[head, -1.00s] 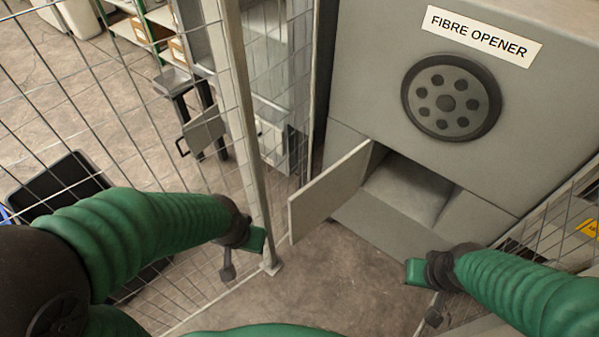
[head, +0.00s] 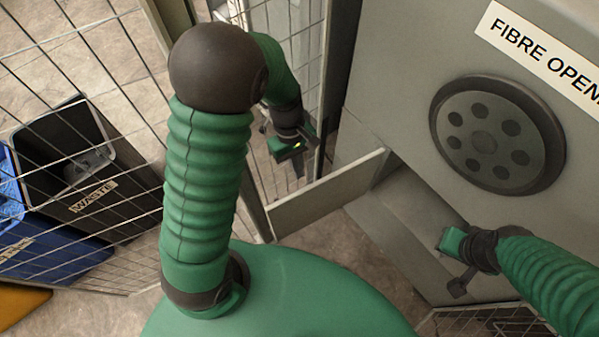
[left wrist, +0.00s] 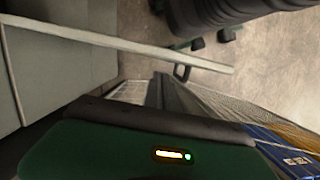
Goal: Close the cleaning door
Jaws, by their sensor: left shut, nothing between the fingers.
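The cleaning door (head: 328,194) is a flat grey panel low on the fibre opener (head: 400,85). It stands open, swung out from the left edge of a dark rectangular opening (head: 425,205). In the left wrist view the door (left wrist: 120,42) shows nearly edge-on as a long pale strip. My left gripper (head: 294,158) is shut and empty, beyond the door on its outer side; I cannot tell if it touches. My right gripper (head: 452,242) is in front of the machine near the opening; its fingers are too unclear to judge.
Wire mesh fencing (head: 110,75) with a post stands left of the door, close to my left arm. Behind it are a black waste bin (head: 125,205) and a blue bin (head: 50,255). Bare floor (head: 335,240) shows below the door.

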